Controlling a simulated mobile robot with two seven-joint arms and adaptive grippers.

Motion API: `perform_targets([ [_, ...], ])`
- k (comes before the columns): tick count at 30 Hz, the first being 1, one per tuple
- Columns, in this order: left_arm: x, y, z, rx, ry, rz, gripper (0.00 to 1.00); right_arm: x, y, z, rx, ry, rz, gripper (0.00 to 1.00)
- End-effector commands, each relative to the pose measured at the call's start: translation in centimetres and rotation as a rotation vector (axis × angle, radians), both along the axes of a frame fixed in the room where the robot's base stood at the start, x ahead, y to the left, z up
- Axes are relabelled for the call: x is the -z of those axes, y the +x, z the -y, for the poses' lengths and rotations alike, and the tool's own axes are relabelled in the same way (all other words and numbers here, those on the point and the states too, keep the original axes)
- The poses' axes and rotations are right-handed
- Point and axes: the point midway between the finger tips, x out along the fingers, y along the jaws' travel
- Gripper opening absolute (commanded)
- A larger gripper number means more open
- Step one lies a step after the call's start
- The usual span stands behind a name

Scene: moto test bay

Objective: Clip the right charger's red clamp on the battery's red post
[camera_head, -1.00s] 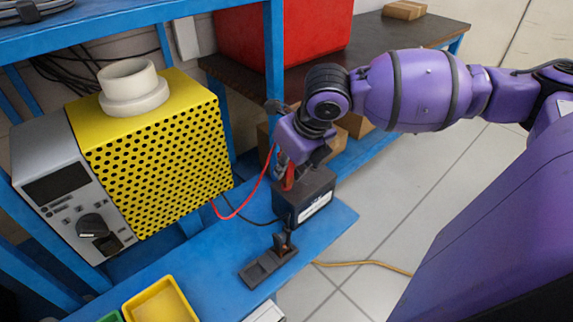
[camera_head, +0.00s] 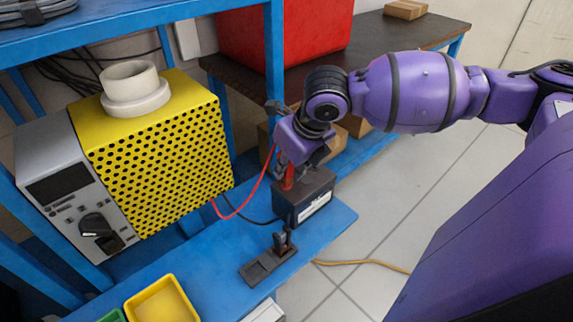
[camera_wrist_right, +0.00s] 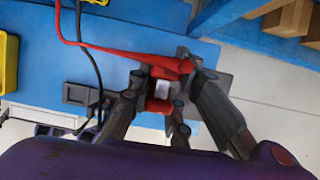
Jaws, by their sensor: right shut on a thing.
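The battery (camera_head: 312,205) is a dark box with a white label, standing on the blue bench at its right end. My right gripper (camera_head: 290,168) is at the top of the battery, on its far left side. It is shut on the red clamp (camera_head: 287,180), which shows as red jaws in the right wrist view (camera_wrist_right: 158,104). A red cable runs from the clamp to the yellow perforated charger (camera_head: 160,150) on the left. The red post is hidden by the clamp and fingers, so I cannot tell whether the clamp grips it. My left gripper is not in view.
A dark holder (camera_head: 258,272) with an upright piece lies in front of the battery. A yellow tray (camera_head: 138,302) is at the bench's front. A blue shelf post (camera_head: 275,60) stands behind my right gripper. A black cable runs from the charger toward the battery.

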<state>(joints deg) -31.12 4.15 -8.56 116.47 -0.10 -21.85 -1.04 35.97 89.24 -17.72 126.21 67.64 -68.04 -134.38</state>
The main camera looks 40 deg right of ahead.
Motion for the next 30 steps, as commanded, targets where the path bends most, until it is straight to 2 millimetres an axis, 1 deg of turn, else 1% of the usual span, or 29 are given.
perform_targets([
  [11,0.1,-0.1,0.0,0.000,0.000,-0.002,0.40,0.2,0.0,0.0,0.000,0.000,0.000,0.00],
  [27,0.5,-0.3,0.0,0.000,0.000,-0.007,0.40,1.3,0.0,0.0,0.000,-0.001,-0.001,0.00],
  [28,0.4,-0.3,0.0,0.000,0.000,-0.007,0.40,1.3,0.0,0.0,0.000,-0.001,0.000,0.21],
  [30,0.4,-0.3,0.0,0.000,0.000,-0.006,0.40,1.2,0.0,0.0,0.000,-0.001,0.000,0.30],
])
